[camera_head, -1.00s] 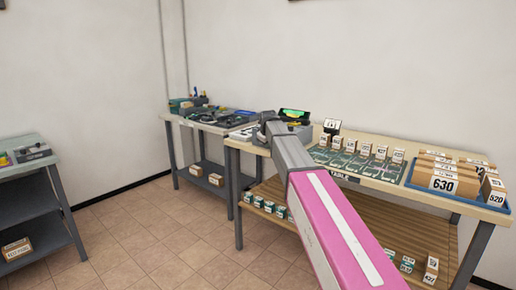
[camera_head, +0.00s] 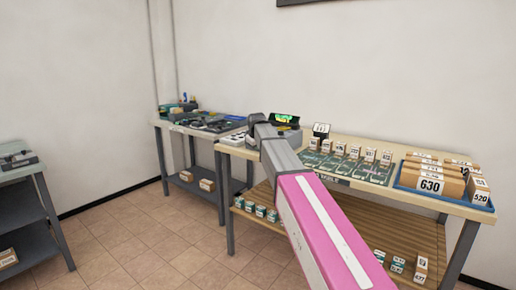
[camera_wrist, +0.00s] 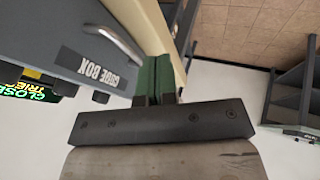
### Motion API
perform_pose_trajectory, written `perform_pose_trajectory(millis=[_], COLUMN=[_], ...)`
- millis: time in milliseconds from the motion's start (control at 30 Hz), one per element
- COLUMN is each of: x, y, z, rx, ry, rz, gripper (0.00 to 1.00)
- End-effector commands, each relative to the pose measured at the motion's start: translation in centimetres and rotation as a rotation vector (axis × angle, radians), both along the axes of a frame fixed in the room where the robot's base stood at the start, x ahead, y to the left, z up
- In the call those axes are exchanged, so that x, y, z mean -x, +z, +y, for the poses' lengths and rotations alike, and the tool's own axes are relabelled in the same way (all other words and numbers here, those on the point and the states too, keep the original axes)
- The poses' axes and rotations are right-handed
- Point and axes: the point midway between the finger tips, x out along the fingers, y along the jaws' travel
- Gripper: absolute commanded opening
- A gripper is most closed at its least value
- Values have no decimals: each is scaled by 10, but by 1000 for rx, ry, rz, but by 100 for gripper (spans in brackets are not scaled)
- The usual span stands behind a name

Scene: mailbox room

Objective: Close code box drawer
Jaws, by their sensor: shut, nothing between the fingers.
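The code box (camera_head: 287,133) is a grey box with a raised green-lit display (camera_head: 284,118) at the left end of the long wooden table. In the wrist view its grey front (camera_wrist: 60,38) carries the label "CODE BOX" (camera_wrist: 88,68) and a curved metal handle (camera_wrist: 115,40). I cannot tell how far the drawer stands out. My gripper (camera_wrist: 157,62) is shut and empty, its green fingers together just beside the handle and the table edge. Whether they touch the front is unclear. In the head view my arm partly hides the box's left side.
The wooden table (camera_head: 345,148) holds numbered cards and, at the right, a blue tray (camera_head: 412,186) of boxes. A lower shelf (camera_head: 335,215) holds small boxes. A cluttered grey table (camera_head: 172,126) stands left, and a dark shelf unit (camera_head: 35,205) far left. The tiled floor (camera_head: 150,240) between is clear.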

Motion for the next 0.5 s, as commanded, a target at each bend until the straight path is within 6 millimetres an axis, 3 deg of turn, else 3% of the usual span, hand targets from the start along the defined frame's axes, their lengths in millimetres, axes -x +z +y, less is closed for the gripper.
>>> perform_pose_trajectory(millis=[200,500], x=[27,49], y=[41,73], z=[-2,-2], rx=[-2,-2], ry=[0,0], rz=[-4,-1], gripper=[0,0])
